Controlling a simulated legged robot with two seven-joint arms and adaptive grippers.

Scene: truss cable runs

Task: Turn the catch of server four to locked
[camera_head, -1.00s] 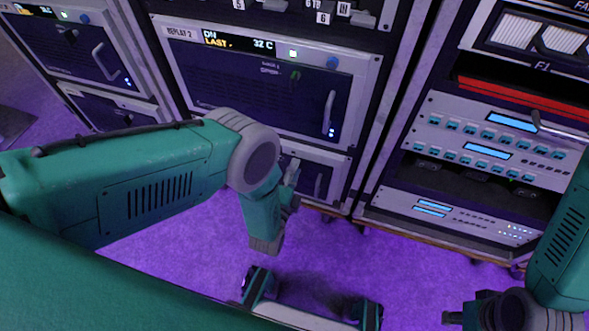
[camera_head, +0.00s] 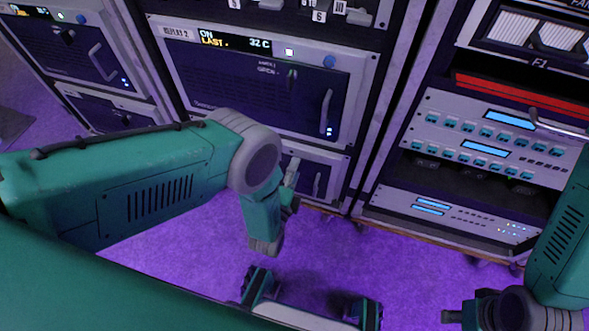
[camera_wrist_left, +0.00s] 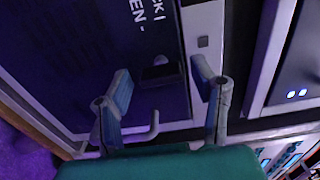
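The lower server (camera_head: 308,178), a dark blue door in a grey frame, sits under the unit labelled REPLAY 2, largely behind my left arm. I cannot read a number on it. In the left wrist view its door (camera_wrist_left: 80,45) carries sideways lettering ending "OPEN -". A small catch (camera_wrist_left: 158,66) shows beside the lettering; its angle is unclear. A bent handle (camera_wrist_left: 150,130) is nearby. My left gripper (camera_head: 291,172) is before this door. In the wrist view its two fingers (camera_wrist_left: 163,92) are apart with nothing between them. My right gripper (camera_head: 462,316) is low at right, its fingers unclear.
The REPLAY 2 unit (camera_head: 265,85) above has its own small catch (camera_head: 291,78) and a handle (camera_head: 327,110). Another server stack (camera_head: 85,55) stands left. A rack with a grey patch panel (camera_head: 490,140) stands right. The purple floor (camera_head: 400,270) is open.

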